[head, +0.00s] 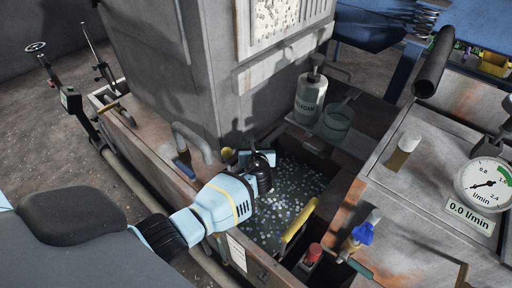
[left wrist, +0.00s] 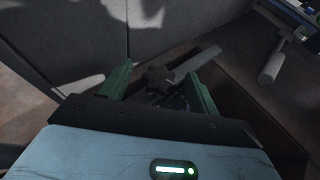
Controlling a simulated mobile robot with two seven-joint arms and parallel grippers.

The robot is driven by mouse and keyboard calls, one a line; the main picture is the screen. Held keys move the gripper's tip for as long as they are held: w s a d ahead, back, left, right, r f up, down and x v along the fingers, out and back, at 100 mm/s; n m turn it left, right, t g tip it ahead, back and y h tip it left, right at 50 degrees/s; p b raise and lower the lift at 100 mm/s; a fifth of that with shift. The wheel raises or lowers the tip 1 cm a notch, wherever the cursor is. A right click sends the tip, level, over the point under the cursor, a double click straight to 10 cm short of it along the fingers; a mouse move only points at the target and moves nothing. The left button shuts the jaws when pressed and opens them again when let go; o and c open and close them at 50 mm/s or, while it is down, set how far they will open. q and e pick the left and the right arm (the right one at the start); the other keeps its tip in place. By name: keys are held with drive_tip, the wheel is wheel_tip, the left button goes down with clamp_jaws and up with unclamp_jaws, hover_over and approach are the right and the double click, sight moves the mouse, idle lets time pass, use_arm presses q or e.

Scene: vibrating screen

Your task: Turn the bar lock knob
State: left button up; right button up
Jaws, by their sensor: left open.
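My left gripper (head: 258,161) reaches in from the left over the near left corner of the open bin of grey granules, beside the tall grey housing. In the left wrist view its two green fingers (left wrist: 158,82) stand apart. A dark, star-shaped knob (left wrist: 157,77) shows between them, near the fingertips, with a flat grey bar (left wrist: 196,64) running off to its upper right. I cannot tell whether the fingers touch the knob. In the head view the knob is hidden behind my gripper. My right gripper is in neither view.
A curved grey pipe handle (head: 192,140) stands left of my gripper. A dial gauge (head: 485,184) is at far right.

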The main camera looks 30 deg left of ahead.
use_arm(q)
drive_tip(key=c, duration=1)
drive_tip(key=shift+o, duration=0.2)
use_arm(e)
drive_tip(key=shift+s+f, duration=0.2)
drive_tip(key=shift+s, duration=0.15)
